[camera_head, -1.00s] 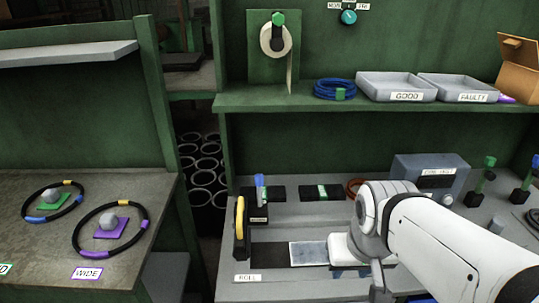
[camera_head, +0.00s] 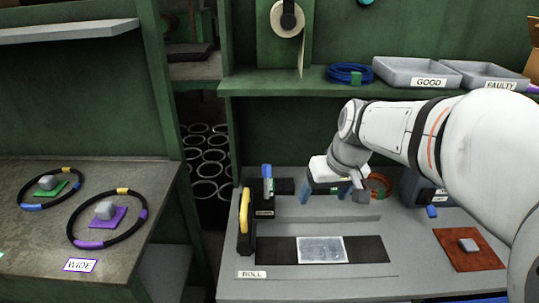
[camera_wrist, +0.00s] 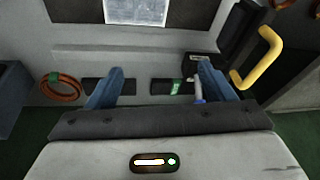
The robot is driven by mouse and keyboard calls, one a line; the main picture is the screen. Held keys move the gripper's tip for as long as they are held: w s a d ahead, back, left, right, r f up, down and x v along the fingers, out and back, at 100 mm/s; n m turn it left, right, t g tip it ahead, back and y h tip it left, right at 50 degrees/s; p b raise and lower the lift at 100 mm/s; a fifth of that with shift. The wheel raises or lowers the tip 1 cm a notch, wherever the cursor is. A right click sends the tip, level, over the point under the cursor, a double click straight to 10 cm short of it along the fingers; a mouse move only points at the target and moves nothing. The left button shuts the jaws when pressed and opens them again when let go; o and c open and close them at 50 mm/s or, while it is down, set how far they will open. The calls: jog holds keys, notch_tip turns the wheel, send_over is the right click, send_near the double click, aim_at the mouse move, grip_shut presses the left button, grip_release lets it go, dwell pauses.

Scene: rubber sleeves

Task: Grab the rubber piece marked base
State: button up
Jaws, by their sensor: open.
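Two dark flat pieces lie at the back of the bench in the wrist view: a plain black piece (camera_wrist: 108,86) and a black piece with a green band (camera_wrist: 159,88). I cannot read a "base" mark on either. In the head view, one dark piece (camera_head: 285,187) shows left of my gripper (camera_head: 332,197); the other is mostly hidden by it. My gripper is open, its blue fingers pointing down over the back of the bench. In the wrist view the gripper (camera_wrist: 160,75) has both pieces between or near its fingers. Nothing is held.
A yellow-handled roller (camera_head: 245,215) and a small holder with a blue-topped item (camera_head: 267,175) stand left. An orange coil (camera_head: 379,186) lies right of the gripper. A dark strip with a pale sheet (camera_head: 321,250) lies in front. A shelf (camera_head: 300,105) overhangs the back.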

jog(key=o, duration=0.5)
jog(key=w+a+f+n+y+b, duration=0.1)
jog(key=w+f, duration=0.1)
jog(key=w, duration=0.5)
jog(key=w+a+f+n+b, duration=0.1)
jog(key=w+a+f+b, duration=0.1)
jog(key=w, duration=0.5)
jog(key=w+a+f+n+y+b, duration=0.1)
jog(key=w+f+b, duration=0.1)
jog(key=w, duration=0.5)
jog(key=shift+w+a+f+n+t+y, duration=0.1)
jog(key=shift+a+f+n+t+y, duration=0.25)
jog(key=shift+f, duration=0.3)
jog(key=shift+c, duration=0.2)
jog(key=n+g+p, duration=0.3)
jog(key=n+p, duration=0.3)
jog(key=n, duration=0.3)
send_near(272, 184)
jog(key=shift+a, duration=0.15)
jog(key=shift+f+n, duration=0.25)
jog(key=shift+f, duration=0.45)
jog(key=shift+p+x, duration=0.65)
jog(key=shift+x, duration=2.95)
